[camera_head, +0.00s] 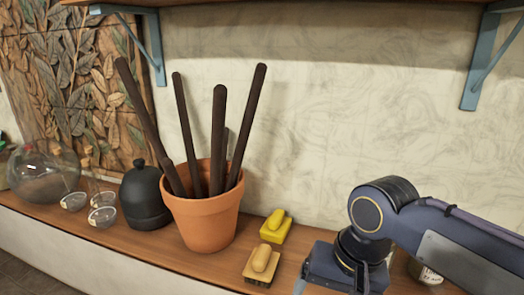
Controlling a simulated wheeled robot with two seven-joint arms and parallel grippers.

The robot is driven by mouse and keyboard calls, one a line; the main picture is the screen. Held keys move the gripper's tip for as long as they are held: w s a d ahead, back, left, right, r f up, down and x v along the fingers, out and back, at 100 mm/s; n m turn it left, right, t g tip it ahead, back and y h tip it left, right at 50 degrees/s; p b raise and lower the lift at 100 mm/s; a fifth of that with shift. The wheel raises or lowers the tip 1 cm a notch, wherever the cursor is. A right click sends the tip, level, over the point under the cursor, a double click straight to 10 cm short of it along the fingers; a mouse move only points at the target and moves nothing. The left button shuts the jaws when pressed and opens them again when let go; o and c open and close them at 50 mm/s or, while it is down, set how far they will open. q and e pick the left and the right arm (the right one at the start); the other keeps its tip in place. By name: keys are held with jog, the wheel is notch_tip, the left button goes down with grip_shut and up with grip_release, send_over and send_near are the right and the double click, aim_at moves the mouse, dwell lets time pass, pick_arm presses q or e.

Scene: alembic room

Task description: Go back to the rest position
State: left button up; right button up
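My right arm comes in from the right, bent at a dark blue joint, over the right part of the wooden shelf (215,266). My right gripper (336,273) points down at the bottom edge of the head view. Its fingertips are cut off or hidden, so I cannot tell whether it is open or shut or holds anything. My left gripper is not in view.
A terracotta pot (204,222) with several dark rods stands mid-shelf. Two brushes, yellow (275,229) and tan (262,266), lie between pot and gripper. A black lidded jar (146,200), small glass bowls (102,214) and a glass vessel (45,178) stand left. A labelled jar (428,274) is partly behind my arm.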

jog(key=s+d+f+t+y, duration=0.1)
jog(key=s+d+f+t, duration=0.3)
jog(key=s+d+f, duration=0.5)
jog(key=shift+s+d+f+n+t+y, duration=0.3)
jog(key=shift+s+f+n, duration=0.05)
jog(key=shift+s+n, duration=0.1)
